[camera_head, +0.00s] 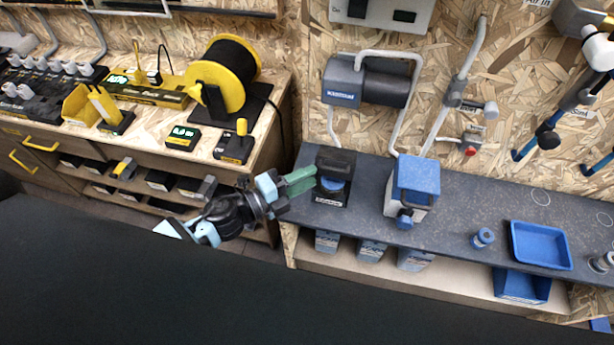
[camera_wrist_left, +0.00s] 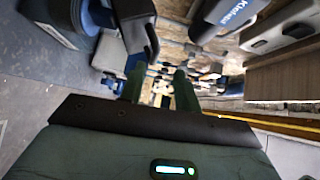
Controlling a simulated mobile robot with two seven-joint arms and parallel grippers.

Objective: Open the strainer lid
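A small dark box (camera_head: 335,163) with a black top, a blue front part and a white label stands at the left end of the grey counter. It is probably the strainer, but I cannot read the label. My left gripper (camera_head: 312,179) has green fingers and is at this box's left side; I cannot tell if they touch. In the left wrist view the two fingers (camera_wrist_left: 160,82) are apart with nothing between them. A dark block, probably the same box (camera_wrist_left: 136,28), shows just beyond the left finger. My right gripper is not in view.
A blue-topped box (camera_head: 416,177) stands right of the dark box on the counter (camera_head: 460,215). A dark cylinder (camera_head: 385,82) and pale pipes (camera_head: 418,72) are above. A blue tray (camera_head: 540,245) lies at right. A wooden bench (camera_head: 270,115) with a yellow reel (camera_head: 222,78) is left.

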